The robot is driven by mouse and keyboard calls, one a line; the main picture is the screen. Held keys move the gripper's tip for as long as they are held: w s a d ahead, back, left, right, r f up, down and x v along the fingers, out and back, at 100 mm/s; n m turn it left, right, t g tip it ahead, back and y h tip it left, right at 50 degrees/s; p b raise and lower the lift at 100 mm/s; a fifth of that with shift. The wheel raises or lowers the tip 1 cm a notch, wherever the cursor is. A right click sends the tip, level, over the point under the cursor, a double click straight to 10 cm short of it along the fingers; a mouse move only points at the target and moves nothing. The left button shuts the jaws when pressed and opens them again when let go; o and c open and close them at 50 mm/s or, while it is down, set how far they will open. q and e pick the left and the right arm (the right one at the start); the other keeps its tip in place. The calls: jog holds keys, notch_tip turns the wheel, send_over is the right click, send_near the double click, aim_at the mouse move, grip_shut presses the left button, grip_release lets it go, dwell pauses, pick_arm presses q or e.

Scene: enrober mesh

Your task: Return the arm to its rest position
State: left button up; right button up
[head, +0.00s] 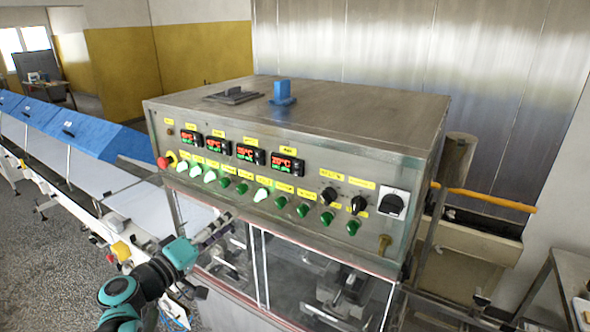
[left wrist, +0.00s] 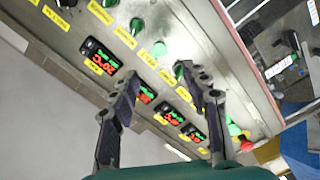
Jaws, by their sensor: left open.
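My left arm comes in from the lower left in the head view, and my left gripper (head: 222,224) is in front of the machine, below its row of buttons. In the left wrist view the two dark fingers of the left gripper (left wrist: 162,80) are spread apart with nothing between them. The machine's control panel (head: 290,212) carries red and green displays, green buttons and black knobs. The panel (left wrist: 205,45) fills much of the left wrist view behind the fingers. My right gripper does not show.
A red emergency button (head: 163,162) sits at the panel's left end. Clear doors (head: 325,280) stand under the panel. A conveyor (head: 75,165) with blue covers (head: 75,125) runs off left. An orange bar (head: 485,196) sticks out at right. Grey floor (head: 50,270) is open at lower left.

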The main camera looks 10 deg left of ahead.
pick_arm(q)
jog(key=s+d+f+m+g+b, duration=0.25)
jog(key=d+f+b, duration=0.35)
jog(key=f, duration=0.6)
jog(key=s+d+f+m+g+b, duration=0.1)
jog(key=s+d+f+g+b, duration=0.35)
jog(key=f, duration=0.65)
jog(key=s+f+m+g+y+b, duration=0.1)
jog(key=s+f+y+b, duration=0.1)
jog(key=f+b, duration=0.3)
jog(key=s+f+m+g+y+b, duration=0.1)
jog(key=s+f+b, duration=0.3)
jog(key=f, duration=0.7)
jog(key=s+f+m+y+b, duration=0.2)
jog(key=s+f+y+b, duration=0.1)
jog(key=f+b, duration=0.3)
notch_tip(320, 180, down, 2)
jog(key=shift+s+a+f+g, duration=0.15)
jog(key=shift+s+a+g, duration=0.15)
jog(key=shift+g, duration=0.1)
